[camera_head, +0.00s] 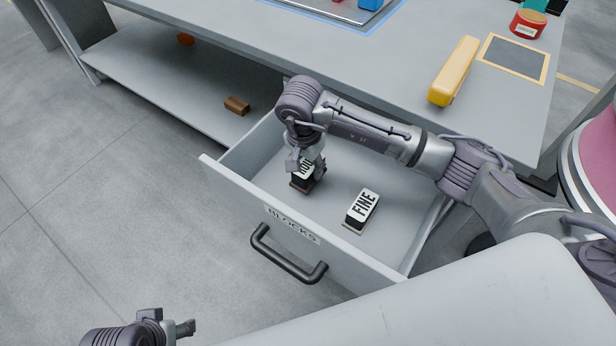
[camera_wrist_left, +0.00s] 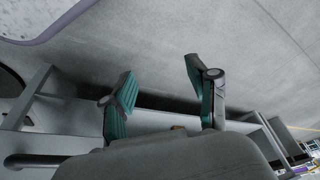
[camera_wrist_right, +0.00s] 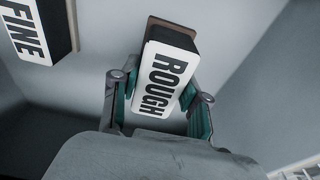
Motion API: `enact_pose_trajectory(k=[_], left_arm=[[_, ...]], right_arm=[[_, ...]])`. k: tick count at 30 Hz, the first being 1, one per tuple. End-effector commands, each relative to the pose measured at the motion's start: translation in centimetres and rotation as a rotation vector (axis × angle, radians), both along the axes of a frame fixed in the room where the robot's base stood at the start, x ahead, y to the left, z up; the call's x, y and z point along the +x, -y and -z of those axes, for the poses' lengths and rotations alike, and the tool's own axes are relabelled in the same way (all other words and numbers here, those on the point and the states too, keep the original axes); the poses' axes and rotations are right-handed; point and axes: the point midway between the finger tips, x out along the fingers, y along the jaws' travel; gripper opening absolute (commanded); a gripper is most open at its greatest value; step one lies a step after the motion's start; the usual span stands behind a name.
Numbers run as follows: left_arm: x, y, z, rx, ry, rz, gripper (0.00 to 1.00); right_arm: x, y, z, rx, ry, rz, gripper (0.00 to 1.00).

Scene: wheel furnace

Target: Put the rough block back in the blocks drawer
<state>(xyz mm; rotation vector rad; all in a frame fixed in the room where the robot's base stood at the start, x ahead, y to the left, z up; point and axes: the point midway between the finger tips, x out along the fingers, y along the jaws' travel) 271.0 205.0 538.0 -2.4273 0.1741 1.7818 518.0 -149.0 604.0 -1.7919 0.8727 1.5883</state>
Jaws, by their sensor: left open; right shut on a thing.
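The rough block (camera_head: 305,180) has a white top marked ROUGH and a dark, brown-edged body. My right gripper (camera_head: 308,163) is shut on it inside the open blocks drawer (camera_head: 258,215), near the drawer's left part. In the right wrist view the rough block (camera_wrist_right: 168,75) sits between the two fingers, its label facing the camera. I cannot tell whether it touches the drawer floor. The fine block (camera_head: 361,210) lies in the drawer to the right; it also shows in the right wrist view (camera_wrist_right: 28,35). My left gripper (camera_wrist_left: 160,95) is open and empty, low at the left, away from the drawer.
The drawer handle (camera_head: 288,262) sticks out at the front. The workbench (camera_head: 400,75) above holds a yellow bar (camera_head: 455,72), a dark framed pad (camera_head: 515,58) and a red tin (camera_head: 528,24). A brown block (camera_head: 237,105) lies on the lower shelf. The drawer floor between the blocks is clear.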

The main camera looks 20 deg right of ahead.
Motion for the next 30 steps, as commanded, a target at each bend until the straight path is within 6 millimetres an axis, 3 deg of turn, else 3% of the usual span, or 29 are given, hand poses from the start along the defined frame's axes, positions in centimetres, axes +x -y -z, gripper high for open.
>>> enact_pose_trajectory(k=[5,9,29,30], left_arm=[[-0.4,-0.1,-0.7,-0.001,0.016,-0.001,0.59],[1.7,0.5,0.1,-0.020,0.109,0.007,0.59],[3.1,1.0,-0.5,-0.035,0.181,0.013,0.59],[3.2,1.0,-0.6,-0.036,0.186,0.014,0.59]], right_arm=[[0.0,0.0,2.0,0.001,-0.001,-0.001,0.13],[0.0,0.0,3.9,0.001,0.000,0.000,0.13],[0.0,0.0,4.0,0.000,0.001,-0.001,0.13],[0.0,0.0,4.0,0.000,0.001,-0.001,0.47]])
